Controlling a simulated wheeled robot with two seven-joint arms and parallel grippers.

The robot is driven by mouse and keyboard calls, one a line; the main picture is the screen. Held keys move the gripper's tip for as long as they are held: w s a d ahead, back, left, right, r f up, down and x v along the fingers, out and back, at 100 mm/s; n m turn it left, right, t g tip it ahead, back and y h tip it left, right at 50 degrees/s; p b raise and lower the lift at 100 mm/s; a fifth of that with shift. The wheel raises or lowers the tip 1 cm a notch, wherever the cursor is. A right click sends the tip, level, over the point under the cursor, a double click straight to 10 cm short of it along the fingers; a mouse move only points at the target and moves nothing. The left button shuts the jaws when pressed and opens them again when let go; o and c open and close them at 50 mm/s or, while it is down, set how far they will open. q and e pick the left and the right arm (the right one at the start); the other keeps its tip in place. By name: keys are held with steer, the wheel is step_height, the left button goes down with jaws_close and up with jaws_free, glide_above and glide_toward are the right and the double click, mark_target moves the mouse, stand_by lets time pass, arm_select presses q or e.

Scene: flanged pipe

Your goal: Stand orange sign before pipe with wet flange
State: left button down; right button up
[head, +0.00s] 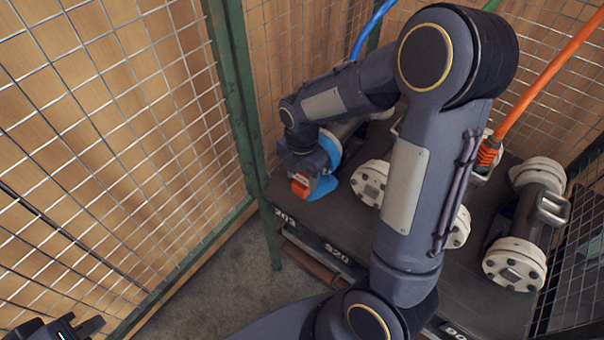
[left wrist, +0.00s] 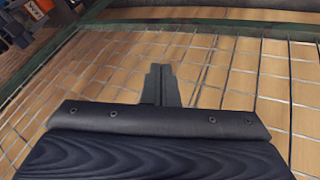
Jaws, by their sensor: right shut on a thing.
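My right gripper (head: 306,168) reaches down at the left end of the dark table (head: 400,262). It is shut on a small orange piece, seemingly the orange sign (head: 300,186), low near the table's front edge. Right behind it is a blue rounded surface (head: 332,150), apparently a flange of the left pipe, with a blue patch (head: 322,188) below it. My wrist hides most of that pipe. My left gripper (head: 75,326) is at the bottom left, away from the table; in the left wrist view its fingers (left wrist: 161,84) look closed together, with nothing between them.
A white bolted flange (head: 370,183) and another (head: 460,228) show beside my right arm. A pipe with white flanges (head: 514,264) stands at the right. Blue (head: 372,28) and orange hoses (head: 540,82) come down. Wire mesh (head: 120,150) and a green post (head: 236,90) bound the left.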

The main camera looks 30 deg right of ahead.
steer(key=o, duration=1)
steer(key=shift+r+p, duration=0.3)
steer(key=shift+r, duration=0.2)
step_height(320, 180, up, 11)
steer(key=p, duration=0.3)
steer(key=s+a+r+m+t+y, duration=0.2)
steer(key=s+m, duration=0.6)
steer(key=m, duration=0.4)
steer(key=s+a+r+m+t+y, duration=0.1)
steer(key=s+a+r+m+t, duration=0.1)
steer(key=s+m, duration=0.7)
steer(key=shift+m+t+y, duration=0.4)
steer(key=shift+m+t, duration=0.4)
steer(key=shift+m, duration=0.8)
steer(key=shift+a, duration=0.1)
